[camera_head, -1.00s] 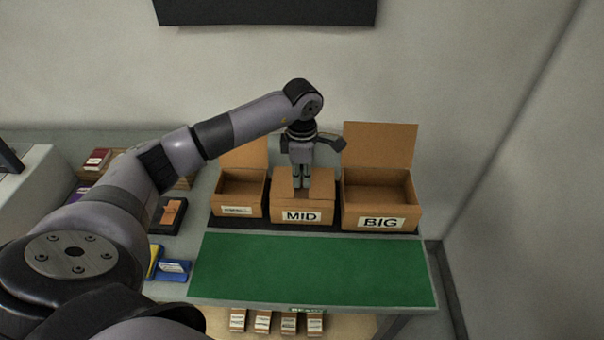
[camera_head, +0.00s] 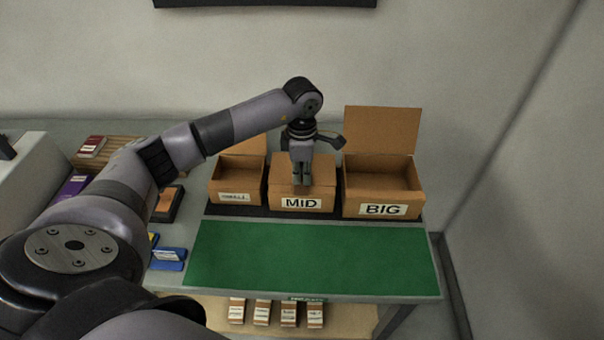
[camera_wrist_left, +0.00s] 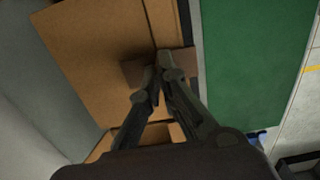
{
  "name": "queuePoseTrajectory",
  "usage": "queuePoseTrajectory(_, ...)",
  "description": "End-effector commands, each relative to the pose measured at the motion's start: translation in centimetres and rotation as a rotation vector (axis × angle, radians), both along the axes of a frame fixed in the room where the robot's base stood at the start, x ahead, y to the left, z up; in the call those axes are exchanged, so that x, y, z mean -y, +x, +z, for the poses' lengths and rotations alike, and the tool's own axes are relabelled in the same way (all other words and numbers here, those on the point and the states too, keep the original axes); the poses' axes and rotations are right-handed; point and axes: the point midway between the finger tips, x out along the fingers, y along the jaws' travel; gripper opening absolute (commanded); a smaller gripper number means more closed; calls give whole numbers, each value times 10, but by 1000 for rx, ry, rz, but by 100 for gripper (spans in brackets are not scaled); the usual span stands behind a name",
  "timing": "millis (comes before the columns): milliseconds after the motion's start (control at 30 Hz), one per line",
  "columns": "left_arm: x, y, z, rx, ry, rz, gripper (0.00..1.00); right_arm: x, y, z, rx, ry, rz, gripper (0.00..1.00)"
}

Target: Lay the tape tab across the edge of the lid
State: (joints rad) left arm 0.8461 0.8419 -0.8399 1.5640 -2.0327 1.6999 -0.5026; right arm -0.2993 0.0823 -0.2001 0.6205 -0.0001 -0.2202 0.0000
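The MID box (camera_head: 285,190) stands in the middle with its brown lid (camera_head: 283,167) down; the lid (camera_wrist_left: 95,45) fills much of the left wrist view. My left gripper (camera_head: 301,183) points down over the lid's front edge. In the left wrist view my left gripper's fingertips (camera_wrist_left: 165,66) are close together at a darker brown strip, the tape tab (camera_wrist_left: 133,72). The tab extends both sides of the fingers and crosses over the lid edge. The fingers hide its middle, and I cannot tell if it touches the box. My right gripper is not in view.
The open SMALL box (camera_head: 224,190) is at the left and the open BIG box (camera_head: 376,183) at the right, lids raised. A clear green mat (camera_head: 310,258) lies in front. Blue items (camera_head: 168,259) and a dark tray (camera_head: 163,216) are at the left.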

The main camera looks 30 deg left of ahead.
Motion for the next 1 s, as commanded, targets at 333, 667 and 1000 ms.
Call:
queuePoseTrajectory(333, 0, 0, -3, 0, 0, 0, 0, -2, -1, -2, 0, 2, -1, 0)
queuePoseTrajectory(667, 0, 0, -7, 0, 0, 0, 0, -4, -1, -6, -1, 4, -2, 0)
queuePoseTrajectory(1000, 0, 0, -9, 0, 0, 0, 0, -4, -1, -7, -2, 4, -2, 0)
